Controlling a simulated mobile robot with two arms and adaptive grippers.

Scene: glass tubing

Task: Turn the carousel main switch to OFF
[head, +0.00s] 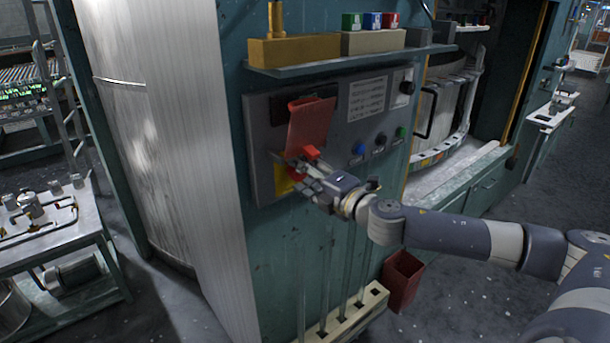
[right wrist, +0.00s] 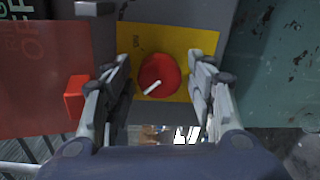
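The carousel main switch shows in the right wrist view as a round red knob (right wrist: 160,72) with a white pointer line slanting to the lower left. It sits on a yellow plate (right wrist: 199,42); the plate also shows in the head view (head: 283,181). My right gripper (head: 298,170) is at the plate. In the right wrist view its fingers (right wrist: 159,68) are apart, one on each side of the knob; I cannot tell whether they touch it. In the head view my fingers hide the knob. My left gripper is in neither view.
A red plate (head: 310,122) covers part of the grey control panel (head: 265,140) above the switch, with a small red block (right wrist: 76,97) beside my finger. A shelf (head: 340,62) juts out above. Glass tubes stand in a rack (head: 345,322) below.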

